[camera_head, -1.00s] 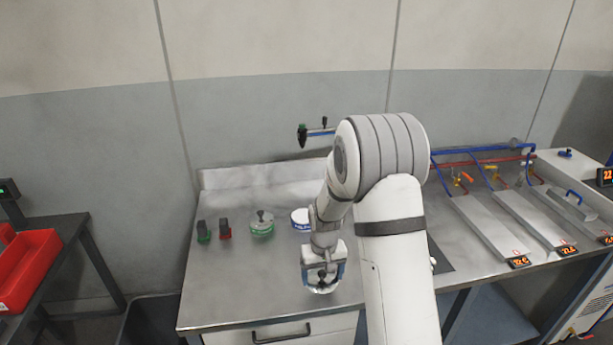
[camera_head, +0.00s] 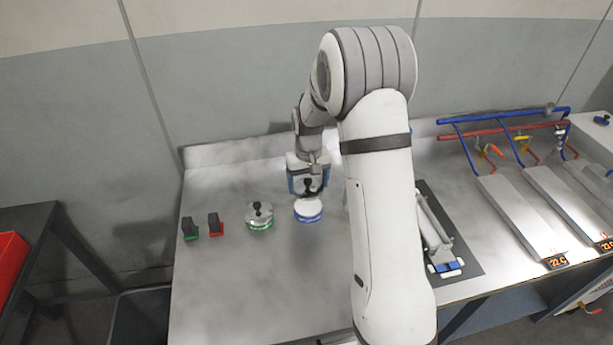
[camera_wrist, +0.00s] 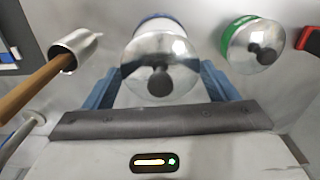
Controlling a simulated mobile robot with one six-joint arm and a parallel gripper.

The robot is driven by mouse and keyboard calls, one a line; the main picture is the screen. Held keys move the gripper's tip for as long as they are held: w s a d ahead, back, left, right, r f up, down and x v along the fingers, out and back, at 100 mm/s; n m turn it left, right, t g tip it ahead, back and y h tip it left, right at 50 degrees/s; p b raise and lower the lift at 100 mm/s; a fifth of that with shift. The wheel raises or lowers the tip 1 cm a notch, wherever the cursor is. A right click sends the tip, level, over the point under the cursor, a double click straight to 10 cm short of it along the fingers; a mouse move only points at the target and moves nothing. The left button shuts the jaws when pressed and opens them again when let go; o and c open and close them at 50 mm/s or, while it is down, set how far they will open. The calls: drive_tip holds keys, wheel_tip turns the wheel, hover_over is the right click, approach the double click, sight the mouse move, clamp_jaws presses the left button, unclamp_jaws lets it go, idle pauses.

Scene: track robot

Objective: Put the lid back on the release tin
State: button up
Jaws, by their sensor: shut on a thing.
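My gripper (camera_head: 308,186) is shut on a shiny metal lid (camera_wrist: 160,55) with a black knob. The knob points towards the wrist camera and the blue fingers are at the lid's sides. In the head view, the release tin (camera_head: 308,214), white on top with a blue band, stands on the bench just below my gripper. The tin also shows partly behind the lid in the wrist view (camera_wrist: 152,20). Its white top is visible in the head view, so the lid does not cover all of it. I cannot tell the exact gap.
A green-banded tin with its own knobbed lid (camera_head: 260,215) stands close on the left. Red (camera_head: 215,224) and green (camera_head: 189,229) black-handled pieces stand further left. A metal cup with a wooden handle (camera_wrist: 75,48) shows in the wrist view. The front bench is clear.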

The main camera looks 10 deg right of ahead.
sight(309, 206)
drive_tip(key=shift+f+b, duration=1.85)
drive_tip(key=shift+f, duration=1.2)
drive_tip(key=shift+s, duration=0.15)
drive_tip(key=shift+f+b, duration=0.2)
drive_tip(key=shift+b, duration=0.4)
drive_tip(key=o, duration=0.9)
drive_tip(key=shift+r, duration=0.1)
